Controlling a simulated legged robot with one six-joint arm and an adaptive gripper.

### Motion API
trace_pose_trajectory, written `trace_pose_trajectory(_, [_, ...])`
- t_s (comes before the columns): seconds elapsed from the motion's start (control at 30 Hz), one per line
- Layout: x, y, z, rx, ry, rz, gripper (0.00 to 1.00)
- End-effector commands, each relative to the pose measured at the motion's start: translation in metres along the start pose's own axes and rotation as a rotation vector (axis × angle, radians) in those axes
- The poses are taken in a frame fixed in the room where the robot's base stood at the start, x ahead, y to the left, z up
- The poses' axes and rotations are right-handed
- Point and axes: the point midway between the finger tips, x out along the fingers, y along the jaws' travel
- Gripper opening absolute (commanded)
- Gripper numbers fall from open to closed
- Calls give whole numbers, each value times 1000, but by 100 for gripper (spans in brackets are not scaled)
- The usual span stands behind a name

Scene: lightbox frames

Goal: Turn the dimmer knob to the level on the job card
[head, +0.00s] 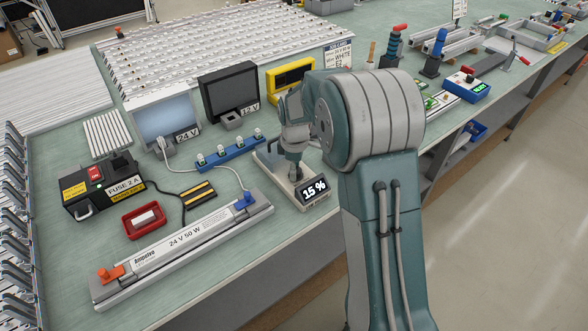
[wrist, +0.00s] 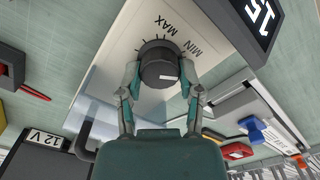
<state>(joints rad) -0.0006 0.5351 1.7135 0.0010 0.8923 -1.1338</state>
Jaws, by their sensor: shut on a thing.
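The dark round dimmer knob (wrist: 157,66) sits on a pale dimmer panel (wrist: 118,47) with tick marks and MIN and MAX labels. Its white pointer line shows on the side toward the right finger. My gripper (wrist: 160,76) is shut on the knob, one finger on each side. In the head view my gripper (head: 294,168) reaches down onto the dimmer box (head: 268,163) and hides the knob. The dimmer's display (head: 314,190) reads 15 %. The job card (head: 338,56) stands behind my arm, partly hidden; "WHITE" is legible, but I cannot read its level.
A 24 V 50 W light bar (head: 185,245) lies at the bench front. A blue socket strip (head: 230,153) is left of the dimmer. Behind stand a 24 V panel (head: 163,120), a dark 12 V box (head: 229,90) and a yellow-framed unit (head: 290,75).

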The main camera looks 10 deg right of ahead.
Motion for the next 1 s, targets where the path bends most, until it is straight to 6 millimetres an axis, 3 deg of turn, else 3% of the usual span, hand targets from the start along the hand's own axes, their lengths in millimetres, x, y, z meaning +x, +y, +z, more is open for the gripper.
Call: trace_pose_trajectory(1.0, [2, 1, 2, 950, -5, -2, 0])
